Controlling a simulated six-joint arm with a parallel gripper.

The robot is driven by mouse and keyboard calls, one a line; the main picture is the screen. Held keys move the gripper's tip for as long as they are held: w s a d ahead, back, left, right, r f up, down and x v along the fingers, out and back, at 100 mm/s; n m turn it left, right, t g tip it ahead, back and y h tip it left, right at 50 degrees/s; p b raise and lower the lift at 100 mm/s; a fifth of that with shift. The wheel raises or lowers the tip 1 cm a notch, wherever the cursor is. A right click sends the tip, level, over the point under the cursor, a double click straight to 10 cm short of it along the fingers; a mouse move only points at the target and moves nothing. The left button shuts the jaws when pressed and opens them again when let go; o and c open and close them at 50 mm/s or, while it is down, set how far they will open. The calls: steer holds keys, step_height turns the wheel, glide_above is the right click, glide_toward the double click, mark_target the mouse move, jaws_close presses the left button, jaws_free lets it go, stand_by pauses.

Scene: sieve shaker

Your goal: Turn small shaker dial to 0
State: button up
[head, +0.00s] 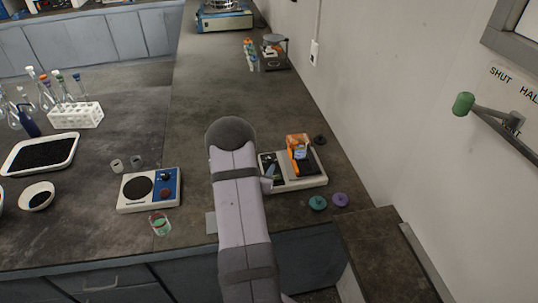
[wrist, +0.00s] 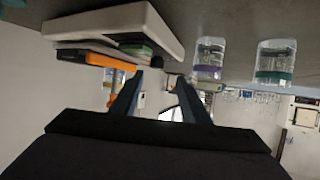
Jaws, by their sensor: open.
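A low white unit (head: 310,184) with an orange part (head: 298,142) on top stands right of my arm in the head view. No readable dial or scale shows on it, and its left side is partly hidden by my arm. My gripper (head: 268,172) is at its left end, mostly behind my arm. In the wrist view, which looks upside down, my gripper (wrist: 156,92) has two blue fingers apart with nothing between them. The white unit (wrist: 158,22) and its orange part (wrist: 88,58) are at upper left there. I cannot tell whether the fingers touch it.
Teal (head: 317,202) and purple (head: 340,199) lidded jars stand near the front edge. A green glass (head: 160,225) is at left.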

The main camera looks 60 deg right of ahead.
mark_target(270, 159)
steer(key=shift+s+d, duration=0.15)
steer(key=shift+s, duration=0.15)
steer(key=shift+p+x, duration=1.1)
steer(key=shift+x, duration=2.55)
steer(key=shift+d, duration=0.1)
steer(key=c, duration=1.1)
